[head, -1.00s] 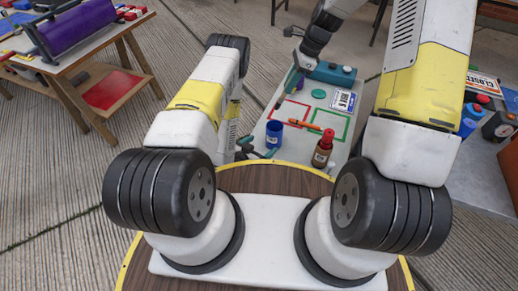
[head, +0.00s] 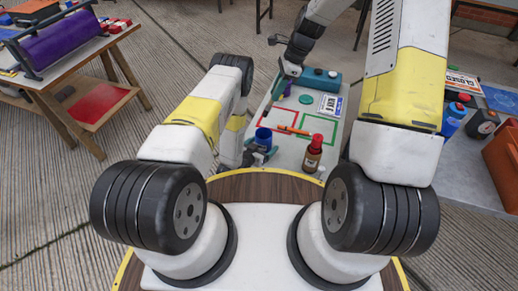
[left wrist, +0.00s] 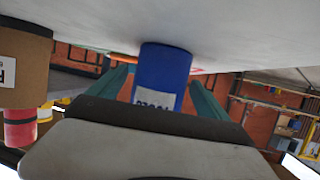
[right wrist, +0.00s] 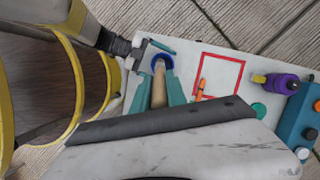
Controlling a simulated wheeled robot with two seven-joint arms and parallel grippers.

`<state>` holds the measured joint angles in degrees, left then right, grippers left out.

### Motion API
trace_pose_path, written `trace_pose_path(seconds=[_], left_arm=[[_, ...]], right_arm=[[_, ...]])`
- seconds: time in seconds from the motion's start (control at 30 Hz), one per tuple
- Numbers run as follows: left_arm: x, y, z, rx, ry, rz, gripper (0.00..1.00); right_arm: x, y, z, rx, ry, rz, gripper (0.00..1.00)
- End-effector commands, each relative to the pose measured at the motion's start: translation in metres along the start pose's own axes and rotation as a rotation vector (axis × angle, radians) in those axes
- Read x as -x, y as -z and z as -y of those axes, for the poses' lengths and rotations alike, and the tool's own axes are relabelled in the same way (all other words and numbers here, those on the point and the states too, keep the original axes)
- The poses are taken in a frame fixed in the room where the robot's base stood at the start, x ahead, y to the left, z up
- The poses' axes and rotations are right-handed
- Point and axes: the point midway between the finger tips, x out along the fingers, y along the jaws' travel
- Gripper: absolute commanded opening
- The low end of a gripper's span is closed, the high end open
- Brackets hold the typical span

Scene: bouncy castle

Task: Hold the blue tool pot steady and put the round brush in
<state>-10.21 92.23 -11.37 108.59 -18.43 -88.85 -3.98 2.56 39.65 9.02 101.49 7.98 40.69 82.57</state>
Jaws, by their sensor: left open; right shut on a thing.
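The blue tool pot (head: 263,136) stands on the grey table in the head view. In the left wrist view the pot (left wrist: 162,72), with a white label, sits between the teal fingers of my left gripper (left wrist: 160,88). That gripper is open around it. My right gripper (right wrist: 158,92) is shut on the tan handle of the round brush (right wrist: 159,88). In the right wrist view the brush's far end lines up over the mouth of the pot (right wrist: 166,58); I cannot tell whether it is inside. In the head view my right gripper (head: 280,84) is farther back; the brush is not clear there.
An orange marker (head: 295,130) lies right of the pot. A brown bottle with a red cap (head: 312,154) stands near the front edge. A green disc (head: 305,99), a teal box (head: 320,78) and a printed card (head: 331,105) are farther back. Red and green outlines mark the tabletop.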

Motion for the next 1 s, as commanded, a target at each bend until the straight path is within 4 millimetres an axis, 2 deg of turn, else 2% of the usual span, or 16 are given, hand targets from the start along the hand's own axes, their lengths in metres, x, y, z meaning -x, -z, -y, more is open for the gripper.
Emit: trace_pose_path(seconds=[0.33, 0.73, 0.77, 1.0], left_arm=[[-0.004, 0.0003, -0.0002, 0.001, 0.0, 0.0, 0.89], [-0.0038, 0.0003, -0.0001, 0.0, 0.0, 0.0, 0.1], [-0.0038, 0.0003, -0.0001, 0.0, 0.0, 0.0, 0.07], [-0.0038, 0.0004, 0.0, 0.0, 0.0, -0.001, 0.07]], right_arm=[[0.0001, 0.0, 0.0001, 0.0, 0.0, 0.0, 0.0], [0.0001, -0.0001, 0.0, 0.0, 0.0, 0.0, 0.0], [0.0001, -0.0001, 0.0, 0.0, 0.0, 0.0, 0.0], [-0.0092, 0.0032, -0.0002, 0.0, -0.001, 0.0, 0.0]])
